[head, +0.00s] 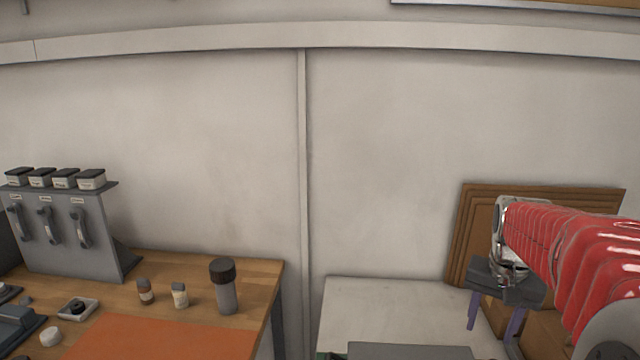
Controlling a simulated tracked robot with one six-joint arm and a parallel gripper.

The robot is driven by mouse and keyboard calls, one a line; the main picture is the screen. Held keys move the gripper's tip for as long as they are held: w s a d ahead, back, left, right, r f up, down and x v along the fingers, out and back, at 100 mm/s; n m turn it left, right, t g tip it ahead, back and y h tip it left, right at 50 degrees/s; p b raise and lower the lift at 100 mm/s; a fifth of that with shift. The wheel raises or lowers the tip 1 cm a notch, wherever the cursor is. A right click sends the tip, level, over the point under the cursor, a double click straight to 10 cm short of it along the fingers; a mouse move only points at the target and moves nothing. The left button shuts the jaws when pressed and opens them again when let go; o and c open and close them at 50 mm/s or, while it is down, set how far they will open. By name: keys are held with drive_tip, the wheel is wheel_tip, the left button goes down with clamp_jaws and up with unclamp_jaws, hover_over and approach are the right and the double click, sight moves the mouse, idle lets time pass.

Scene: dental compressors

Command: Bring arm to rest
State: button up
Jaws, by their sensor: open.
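My arm reaches in from the right edge of the head view, its red ribbed sleeve ending in a metal wrist joint. My gripper (491,326) hangs below the wrist, with two purple-grey fingers spread apart and pointing down. It is open, and nothing shows between the fingers. It is in front of the brown boxes and over the right part of the white surface, as seen from here. The lower ends of the fingers come close to the bottom of the picture.
A wooden bench (255,278) at left carries an orange mat (150,340), a dark-capped cylinder (224,288), two small bottles and a grey panel (75,235) with handles. A white surface (390,305) stands right of it. Brown cardboard (470,225) leans on the wall.

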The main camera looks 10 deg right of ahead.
drive_tip(key=s+a+n+t, duration=0.1)
drive_tip(key=s+a, duration=0.3)
drive_tip(key=a, duration=0.4)
drive_tip(key=s+a+n+t, duration=0.1)
drive_tip(key=s+a+n, duration=0.3)
drive_tip(key=a, duration=0.4)
drive_tip(key=s+a+n+t+y, duration=0.1)
drive_tip(key=s+a+n+t, duration=0.1)
drive_tip(key=s+a, duration=0.4)
drive_tip(key=shift+s+a+r+n, duration=0.2)
drive_tip(key=shift+a+n, duration=0.4)
drive_tip(key=shift+a, duration=0.4)
